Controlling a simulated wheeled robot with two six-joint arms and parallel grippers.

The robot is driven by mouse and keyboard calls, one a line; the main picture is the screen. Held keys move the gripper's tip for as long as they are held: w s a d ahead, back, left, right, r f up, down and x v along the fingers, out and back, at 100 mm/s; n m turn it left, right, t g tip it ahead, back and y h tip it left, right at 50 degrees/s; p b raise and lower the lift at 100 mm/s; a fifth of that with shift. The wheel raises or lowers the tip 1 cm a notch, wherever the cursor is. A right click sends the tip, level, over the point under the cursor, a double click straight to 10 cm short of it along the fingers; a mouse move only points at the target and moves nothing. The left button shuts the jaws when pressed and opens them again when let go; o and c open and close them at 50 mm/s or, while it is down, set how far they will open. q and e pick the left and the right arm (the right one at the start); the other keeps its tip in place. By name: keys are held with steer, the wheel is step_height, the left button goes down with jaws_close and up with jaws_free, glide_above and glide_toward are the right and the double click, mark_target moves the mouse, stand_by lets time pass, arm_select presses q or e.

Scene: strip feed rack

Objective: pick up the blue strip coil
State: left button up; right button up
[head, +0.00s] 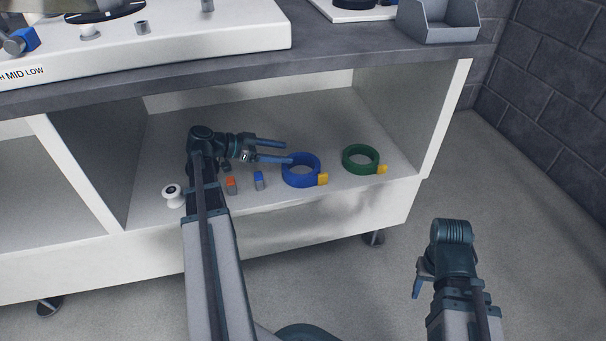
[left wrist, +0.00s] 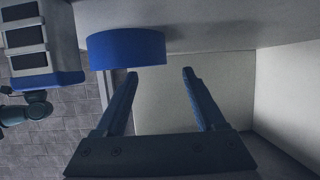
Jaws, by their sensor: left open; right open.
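The blue strip coil (head: 297,183) lies flat on the cabinet shelf, with a yellow tab at its right front. It also shows at the upper left of the left wrist view (left wrist: 126,48). My left gripper (head: 289,151) is open and empty inside the cabinet compartment. Its fingers point right, and the nearer fingertip overlaps the coil's back left rim in the head view; I cannot tell whether they touch. In the left wrist view the coil appears beyond the left fingertip, not between the fingers. My right gripper (head: 417,287) is outside the cabinet, over the floor.
A green coil (head: 347,165) with a yellow tab lies to the right of the blue one. An orange-topped block (head: 231,186), a blue-topped block (head: 259,181) and a white spool (head: 173,196) stand to the left. The countertop (head: 330,60) and side wall (head: 440,120) bound the compartment.

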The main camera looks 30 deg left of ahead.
mark_target(304, 157)
arm_select(q)
steer(key=shift+w+d+f, duration=0.15)
steer(key=shift+w+d, duration=0.1)
steer(key=x, duration=0.1)
steer(key=b+x, duration=0.1)
steer(key=x, duration=0.1)
steer(key=b+x, duration=0.1)
steer(key=shift+s+d+f, duration=0.15)
steer(key=shift+d+f, duration=0.1)
steer(key=shift+f, duration=0.05)
steer(key=shift+w+d, duration=0.3)
steer(key=shift+w, duration=0.05)
jaws_close()
stand_by(0.9)
